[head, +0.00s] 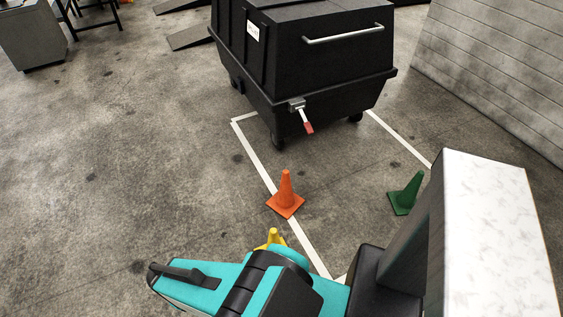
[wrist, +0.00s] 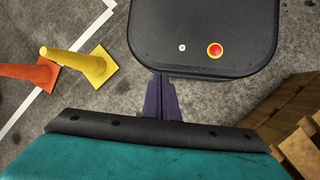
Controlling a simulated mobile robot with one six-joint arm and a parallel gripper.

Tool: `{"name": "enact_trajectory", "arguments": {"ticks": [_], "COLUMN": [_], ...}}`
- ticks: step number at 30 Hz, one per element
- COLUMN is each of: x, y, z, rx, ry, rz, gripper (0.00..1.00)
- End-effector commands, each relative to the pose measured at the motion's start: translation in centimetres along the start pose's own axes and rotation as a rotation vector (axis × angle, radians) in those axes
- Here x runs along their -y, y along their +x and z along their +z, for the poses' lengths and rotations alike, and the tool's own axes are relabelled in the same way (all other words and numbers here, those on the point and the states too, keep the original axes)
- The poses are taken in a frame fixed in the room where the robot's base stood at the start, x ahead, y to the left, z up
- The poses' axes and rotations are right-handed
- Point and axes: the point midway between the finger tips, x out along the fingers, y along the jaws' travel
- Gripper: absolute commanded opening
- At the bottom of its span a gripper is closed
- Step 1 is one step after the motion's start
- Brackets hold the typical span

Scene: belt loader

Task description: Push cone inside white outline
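The white outline (head: 253,159) is taped on the floor around and in front of the black cart. An orange cone (head: 286,187) stands upright on its left line, its base overlapping the tape. A yellow cone (head: 271,237) is mostly hidden behind my teal arm, just left of that line; it shows fully in the wrist view (wrist: 84,66), beside the line, with the orange cone (wrist: 28,75) past it. A green cone (head: 406,192) stands near the right line. My gripper (wrist: 163,98) has its dark fingers together, empty, to the right of the yellow cone and apart from it.
The black cart (head: 300,65) with a red-tipped handle stands at the back of the outline. A ribbed grey wall (head: 495,70) is at right. Wooden pallets (wrist: 295,120) show at right in the wrist view. Floor to the left is clear.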

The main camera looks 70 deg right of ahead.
Motion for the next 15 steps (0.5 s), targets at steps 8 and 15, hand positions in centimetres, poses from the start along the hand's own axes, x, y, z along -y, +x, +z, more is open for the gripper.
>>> {"name": "enact_trajectory", "arguments": {"ticks": [8, 15], "x": [4.3, 6.0], "y": [-5.4, -6.7], "z": [5.3, 6.7], "rx": [0.02, 0.027], "ry": [-0.076, -0.103], "rz": [-0.114, -0.158], "gripper": [0.0, 0.0]}}
